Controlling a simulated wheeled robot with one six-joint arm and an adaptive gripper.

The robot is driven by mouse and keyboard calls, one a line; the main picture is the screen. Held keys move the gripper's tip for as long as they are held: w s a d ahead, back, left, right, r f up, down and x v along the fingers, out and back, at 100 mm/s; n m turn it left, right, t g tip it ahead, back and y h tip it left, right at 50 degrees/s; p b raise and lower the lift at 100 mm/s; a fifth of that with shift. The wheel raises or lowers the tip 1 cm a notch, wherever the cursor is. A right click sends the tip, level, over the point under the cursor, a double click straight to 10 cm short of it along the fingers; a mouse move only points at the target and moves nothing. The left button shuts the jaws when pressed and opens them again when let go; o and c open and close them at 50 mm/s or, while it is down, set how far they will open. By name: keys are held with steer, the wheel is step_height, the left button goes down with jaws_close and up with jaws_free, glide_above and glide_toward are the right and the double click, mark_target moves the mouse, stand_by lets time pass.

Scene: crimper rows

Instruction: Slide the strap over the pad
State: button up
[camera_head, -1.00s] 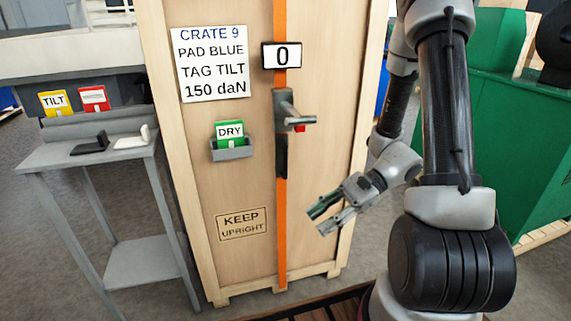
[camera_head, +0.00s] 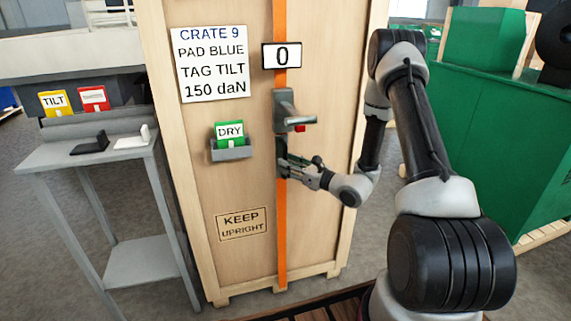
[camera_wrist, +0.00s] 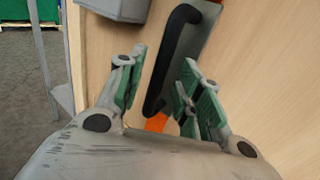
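The orange strap (camera_head: 281,235) runs down the front of the wooden crate; a small piece of it (camera_wrist: 157,122) shows in the wrist view. A black bar handle (camera_wrist: 172,55) sits on the strap line below the grey lever tool (camera_head: 290,108). My gripper (camera_head: 284,166) is at this handle. In the wrist view, its green-lined fingers stand open on either side of the handle, with gaps visible. A black angled pad (camera_head: 90,144) and a white one (camera_head: 131,142) lie on the grey side stand. I see no pad under the strap.
The crate (camera_head: 180,160) bears a sign reading PAD BLUE, TAG TILT, 150 daN and a display (camera_head: 282,56) showing 0. A green DRY card (camera_head: 229,133) sits in a grey holder left of the strap. Yellow and red cards (camera_head: 93,98) stand behind the side stand (camera_head: 50,157).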

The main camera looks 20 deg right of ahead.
steer(key=shift+x, duration=1)
jaws_close()
steer(key=d, duration=1.3)
steer(key=shift+d, duration=0.15)
steer(key=shift+w, duration=0.1)
jaws_free()
steer(key=shift+d, duration=0.2)
